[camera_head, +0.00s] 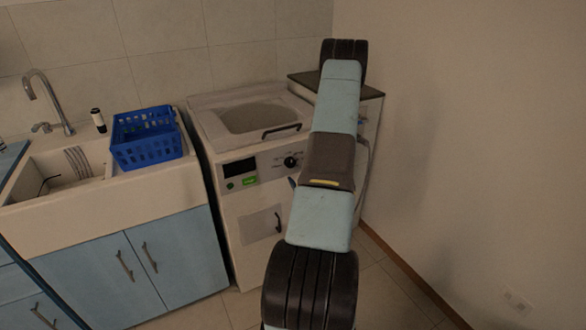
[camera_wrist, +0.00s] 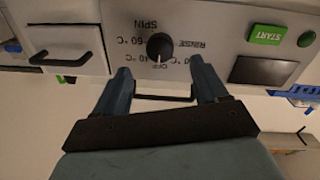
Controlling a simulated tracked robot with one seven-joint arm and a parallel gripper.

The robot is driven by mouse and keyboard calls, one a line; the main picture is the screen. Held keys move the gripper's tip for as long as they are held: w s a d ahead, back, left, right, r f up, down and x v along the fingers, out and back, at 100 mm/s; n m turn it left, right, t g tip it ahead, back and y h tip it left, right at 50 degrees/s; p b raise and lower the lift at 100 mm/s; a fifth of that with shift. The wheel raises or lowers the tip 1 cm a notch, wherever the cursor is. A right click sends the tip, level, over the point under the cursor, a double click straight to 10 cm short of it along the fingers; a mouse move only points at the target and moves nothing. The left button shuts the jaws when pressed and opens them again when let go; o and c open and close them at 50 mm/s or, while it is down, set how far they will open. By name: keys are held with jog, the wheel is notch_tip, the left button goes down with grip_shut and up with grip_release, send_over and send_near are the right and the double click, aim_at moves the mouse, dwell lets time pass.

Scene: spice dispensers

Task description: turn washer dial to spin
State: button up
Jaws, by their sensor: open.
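The washer (camera_head: 232,205) is a white machine with a front control panel. Its round black dial (camera_head: 291,162) also shows in the wrist view (camera_wrist: 160,46), upside down, ringed by labels including SPIN, RINSE, 60 °C, 40 °C and OFF. A pale mark on the dial appears to face OFF. My gripper (camera_wrist: 159,68) is open, with one blue finger on each side below the dial in the wrist view. Nothing is seen between the fingers, and contact with the dial cannot be made out. In the head view my arm hides most of the gripper and the panel's right side.
A green START button (camera_wrist: 267,34) and dark display (camera_wrist: 263,70) share the panel. A handled drawer or hatch (camera_head: 260,224) is below. A blue basket (camera_head: 147,138) stands on the sink counter at left. A wall (camera_head: 470,150) bounds the right side.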

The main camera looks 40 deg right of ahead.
aim_at(292, 165)
jog(key=x, duration=0.7)
jog(key=shift+w+d, duration=0.15)
jog(key=shift+w, duration=0.15)
jog(key=shift+c, duration=0.2)
jog(key=c, duration=0.9)
jog(key=shift+d, duration=0.2)
jog(key=shift+c, duration=0.6)
jog(key=shift+s, duration=0.1)
jog(key=shift+a, duration=0.1)
